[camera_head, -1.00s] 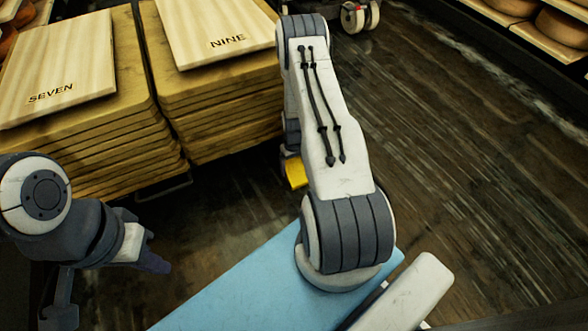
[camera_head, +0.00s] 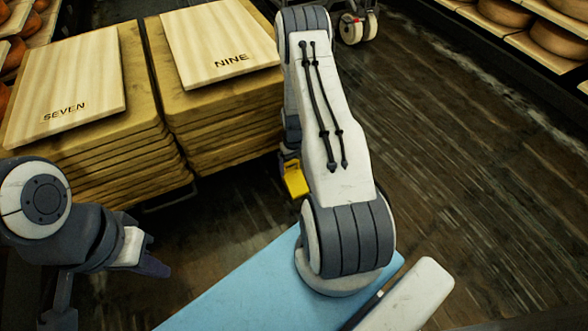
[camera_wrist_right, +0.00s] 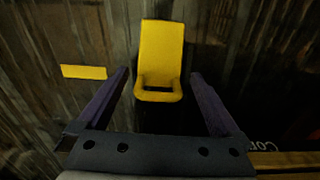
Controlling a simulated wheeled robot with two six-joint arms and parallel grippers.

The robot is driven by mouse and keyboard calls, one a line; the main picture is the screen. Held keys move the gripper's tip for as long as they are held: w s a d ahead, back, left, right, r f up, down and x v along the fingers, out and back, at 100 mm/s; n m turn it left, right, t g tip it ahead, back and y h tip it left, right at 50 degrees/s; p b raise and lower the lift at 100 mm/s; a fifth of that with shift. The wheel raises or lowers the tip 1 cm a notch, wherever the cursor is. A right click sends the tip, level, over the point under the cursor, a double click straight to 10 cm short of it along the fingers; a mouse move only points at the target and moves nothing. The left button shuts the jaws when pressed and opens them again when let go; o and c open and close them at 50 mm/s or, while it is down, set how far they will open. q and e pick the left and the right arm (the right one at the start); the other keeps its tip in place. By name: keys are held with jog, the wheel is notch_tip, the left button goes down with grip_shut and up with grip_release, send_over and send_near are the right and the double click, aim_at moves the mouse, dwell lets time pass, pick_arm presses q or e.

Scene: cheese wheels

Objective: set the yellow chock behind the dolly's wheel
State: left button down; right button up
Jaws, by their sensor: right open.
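The yellow chock (camera_head: 295,181) shows in the head view beside my right forearm, near the foot of the NINE stack, partly hidden by the arm. In the right wrist view the chock (camera_wrist_right: 161,52) lies ahead of and between the fingers of my right gripper (camera_wrist_right: 158,78), which is open with a gap on both sides. A dark shape or shadow surrounds the chock's lower end. My left gripper (camera_head: 150,264) hangs at the left, away from the chock; its jaw opening is unclear.
Stacks of wooden boards marked SEVEN (camera_head: 70,90) and NINE (camera_head: 225,45) stand at the left. A blue surface (camera_head: 265,285) is in front. Cheese shelves (camera_head: 545,45) line the upper right. A yellow floor mark (camera_wrist_right: 84,72) lies left of the chock. The right-hand floor is clear.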

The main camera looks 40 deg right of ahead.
aim_at(294, 177)
pick_arm(q)
notch_tip(294, 177, up, 3)
jog(key=shift+p, duration=1)
pick_arm(e)
notch_tip(294, 177, up, 5)
jog(key=shift+r, duration=0.1)
